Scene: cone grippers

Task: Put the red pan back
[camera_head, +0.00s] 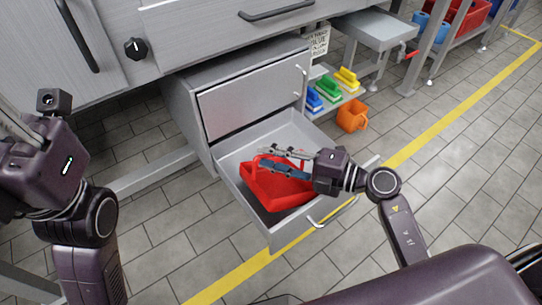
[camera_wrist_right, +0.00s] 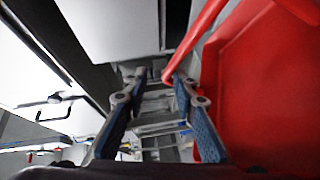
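The red pan (camera_head: 278,188) lies inside the open lower drawer (camera_head: 228,167) of the grey cabinet, within the drawer's walls. My right gripper (camera_head: 262,160) is just above the pan, its fingers apart and pointing left. In the right wrist view, the pan (camera_wrist_right: 265,95) fills the right side, and its thin red handle runs down to the gap between the fingertips (camera_wrist_right: 160,78). The fingers do not look closed on the handle; whether they touch it is unclear. My left arm is at the left edge, its gripper (camera_head: 18,125) partly cut off.
A low shelf right of the cabinet holds blue, green and yellow brushes (camera_head: 330,92). An orange jug (camera_head: 352,116) stands beside it. A metal stand (camera_head: 380,28) is behind. The drawer's front with its handle (camera_head: 330,212) juts over open tiled floor with a yellow line.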

